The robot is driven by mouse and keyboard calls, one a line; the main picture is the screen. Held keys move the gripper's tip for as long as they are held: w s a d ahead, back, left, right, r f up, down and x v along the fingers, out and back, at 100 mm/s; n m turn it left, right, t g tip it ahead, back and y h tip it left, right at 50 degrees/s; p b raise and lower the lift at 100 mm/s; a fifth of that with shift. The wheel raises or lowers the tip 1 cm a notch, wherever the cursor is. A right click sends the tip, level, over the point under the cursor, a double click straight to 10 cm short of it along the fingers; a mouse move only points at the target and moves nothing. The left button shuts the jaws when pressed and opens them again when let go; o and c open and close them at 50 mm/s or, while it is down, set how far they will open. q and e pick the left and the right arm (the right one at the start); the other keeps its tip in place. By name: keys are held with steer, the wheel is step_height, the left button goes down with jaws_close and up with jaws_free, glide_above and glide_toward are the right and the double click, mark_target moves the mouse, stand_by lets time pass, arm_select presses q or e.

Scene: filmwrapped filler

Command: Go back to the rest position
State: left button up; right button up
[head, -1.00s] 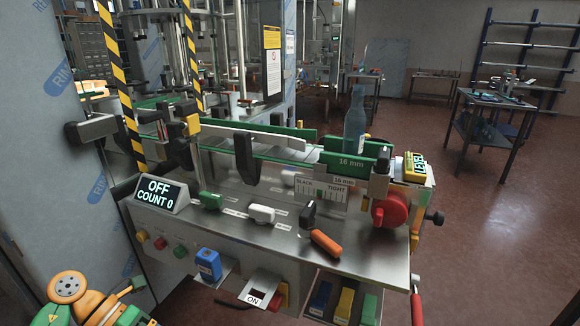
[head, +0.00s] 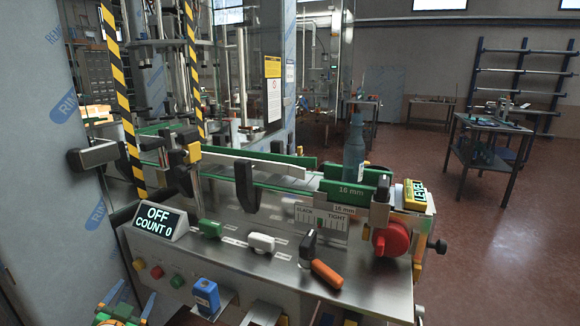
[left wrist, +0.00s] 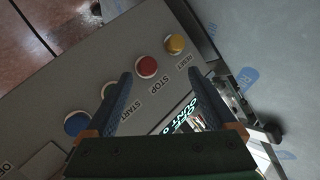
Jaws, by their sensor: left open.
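My left gripper (left wrist: 160,76) is open, with two dark blue fingers apart and nothing between them in the left wrist view. It hangs over the machine's front panel, near the yellow RESET button (left wrist: 175,44), the red STOP button (left wrist: 146,67) and a blue round part (left wrist: 77,123). One finger partly covers the START area. My right gripper is not in view.
The steel machine bench (head: 375,295) carries an OFF / COUNT 0 display (head: 159,221), a green knob (head: 210,229), a white knob (head: 261,243), an orange handle (head: 326,274) and a red knob (head: 393,239). A bottle (head: 354,150) stands at the rail. Open floor (head: 500,250) lies right.

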arm_select(q)
steer(key=s+d+f+g+h, duration=0.1)
steer(key=s+d+f+g, duration=0.2)
steer(key=s+f, duration=0.5)
steer(key=s+d+f+n+g, duration=0.15)
steer(key=s+f, duration=0.35)
steer(key=f, duration=0.6)
steer(key=s+d+f+m+g+h, duration=0.1)
steer(key=s+d+f+g, duration=0.25)
steer(key=s+f, duration=0.45)
steer(key=s+d+f+g, duration=0.2)
steer(key=s+d+f, duration=0.1)
steer(key=s+f, duration=0.3)
steer(key=s+d+f+g, duration=0.1)
steer(key=s+d+f, duration=0.2)
steer(key=s, duration=0.5)
steer(key=s+d+f+n+g+h, duration=0.1)
steer(key=s+d+g, duration=0.1)
steer(key=s, duration=0.4)
steer(key=s+d+f+g+h, duration=0.1)
steer(key=s+d+f, duration=0.15)
steer(key=s, duration=0.35)
steer(key=shift+r+p, duration=2.25)
steer(key=shift+r, duration=0.4)
steer(key=shift+d, duration=0.1)
